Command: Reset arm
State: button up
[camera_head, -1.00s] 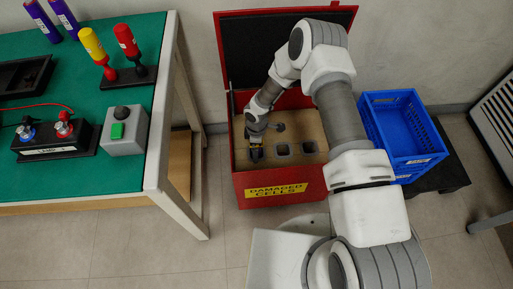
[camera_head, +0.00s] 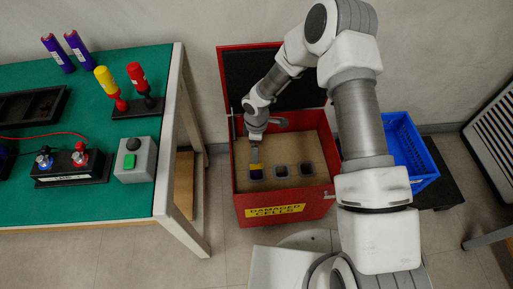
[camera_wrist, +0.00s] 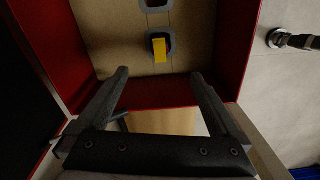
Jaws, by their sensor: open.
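My gripper (camera_head: 255,140) is above the left side of the open red box (camera_head: 284,208), pointing down. In the wrist view the gripper (camera_wrist: 160,75) has its two fingers spread wide with nothing between them. A cell with a yellow face (camera_wrist: 160,49) stands in one of the square slots in the box's tan insert, apart from the fingers. The cell also shows in the head view (camera_head: 255,166), in the leftmost slot just under my gripper. My arm reaches across the right side of the box and hides part of it.
The green-topped workbench (camera_head: 90,205) stands left, with purple cells (camera_head: 76,46), a yellow and a red tool (camera_head: 107,85) and a grey button box (camera_head: 136,160). A blue crate (camera_head: 412,150) is right, partly behind my arm. The box's raised lid (camera_head: 240,70) stands behind.

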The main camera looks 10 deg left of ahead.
dwell(0.3)
jog(key=d+r+m+t+h, duration=0.1)
jog(key=d+r+m, duration=0.45)
jog(key=r, duration=0.85)
jog(key=d+r+m+t+h, duration=0.1)
jog(key=d+r+m+t, duration=0.15)
jog(key=d+r, duration=0.9)
jog(key=s+d+r+m+t+y, duration=0.1)
jog(key=s+d+r+m, duration=0.1)
jog(key=s+r+m, duration=0.55)
jog(key=s+d+r+m+t+y, duration=0.1)
jog(key=s+d+r+m, duration=0.2)
jog(key=s+r, duration=0.85)
notch_tip(320, 180, up, 22)
jog(key=s+p, duration=0.1)
jog(key=p, duration=2.1)
jog(key=shift+s+a+f, duration=0.15)
jog(key=shift+s, duration=0.1)
